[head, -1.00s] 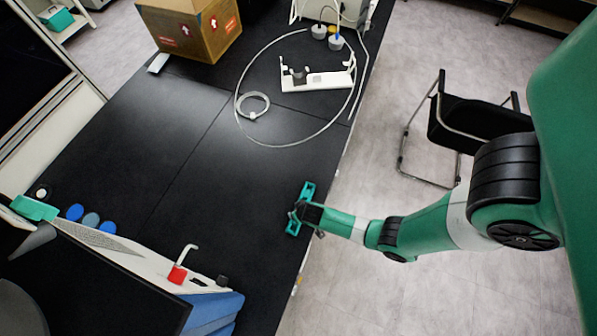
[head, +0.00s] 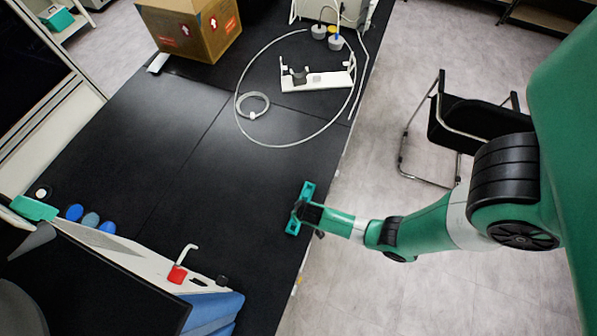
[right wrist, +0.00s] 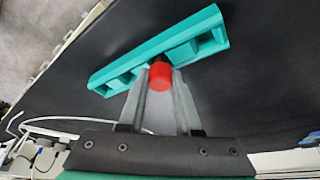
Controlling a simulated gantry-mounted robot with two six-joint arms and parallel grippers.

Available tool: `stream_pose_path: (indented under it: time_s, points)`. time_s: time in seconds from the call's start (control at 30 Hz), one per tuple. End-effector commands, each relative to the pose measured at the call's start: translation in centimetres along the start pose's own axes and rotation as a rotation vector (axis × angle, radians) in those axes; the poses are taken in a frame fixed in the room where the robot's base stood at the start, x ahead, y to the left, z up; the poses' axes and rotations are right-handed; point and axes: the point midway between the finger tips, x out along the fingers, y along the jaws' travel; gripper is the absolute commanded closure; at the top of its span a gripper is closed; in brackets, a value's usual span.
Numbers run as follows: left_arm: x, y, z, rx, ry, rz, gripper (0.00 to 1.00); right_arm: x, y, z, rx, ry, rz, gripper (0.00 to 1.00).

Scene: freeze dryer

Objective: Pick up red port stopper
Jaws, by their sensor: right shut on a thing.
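A small red stopper (right wrist: 160,76) shows in the right wrist view between the tips of my right gripper (right wrist: 158,84), which is shut on it. The stopper is at the middle of a long teal holder (right wrist: 205,38) with several recesses. I cannot tell whether the stopper is clear of the holder. In the head view my right gripper (head: 297,211) is over the same teal holder (head: 308,190) at the right edge of the black table; the stopper is hidden there. My left gripper is not in view.
A machine with a red cap (head: 177,274) and white elbow tube stands at the lower left. Blue caps (head: 75,212) lie behind it. A white bracket (head: 320,78), a looped hose (head: 238,103) and a cardboard box (head: 195,30) are at the back. The table's middle is clear.

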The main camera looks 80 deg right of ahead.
Motion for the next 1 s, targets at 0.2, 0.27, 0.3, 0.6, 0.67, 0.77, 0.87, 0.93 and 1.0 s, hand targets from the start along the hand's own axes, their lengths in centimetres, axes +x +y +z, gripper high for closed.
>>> stream_pose_path:
  time_s: [0.2,0.27,0.3,0.6,0.67,0.77,0.87,0.93,1.0]
  points:
    - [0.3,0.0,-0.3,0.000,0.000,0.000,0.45,-0.7,0.0,-0.3,0.001,0.001,0.000,1.00]
    - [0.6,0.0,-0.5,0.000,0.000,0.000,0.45,-1.3,0.0,-0.6,0.001,0.002,-0.001,1.00]
    - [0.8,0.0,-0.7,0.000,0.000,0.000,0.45,-1.8,0.0,-0.8,0.002,0.002,-0.001,1.00]
    - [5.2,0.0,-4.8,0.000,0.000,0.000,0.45,-10.5,2.6,-0.2,0.000,-0.002,0.001,1.00]
    - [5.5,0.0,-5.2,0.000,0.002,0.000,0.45,-11.6,3.6,0.8,-0.001,-0.004,0.003,1.00]
    - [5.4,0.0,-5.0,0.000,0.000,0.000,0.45,-13.1,5.3,2.8,0.000,-0.003,0.002,1.00]
    - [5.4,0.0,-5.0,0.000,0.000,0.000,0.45,-14.5,6.6,4.2,0.001,-0.002,0.002,1.00]
    - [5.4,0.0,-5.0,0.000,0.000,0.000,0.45,-15.3,7.2,4.8,0.001,-0.001,0.001,1.00]
    - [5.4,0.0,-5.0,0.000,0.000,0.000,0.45,-15.9,7.7,5.2,0.000,-0.001,0.000,1.00]
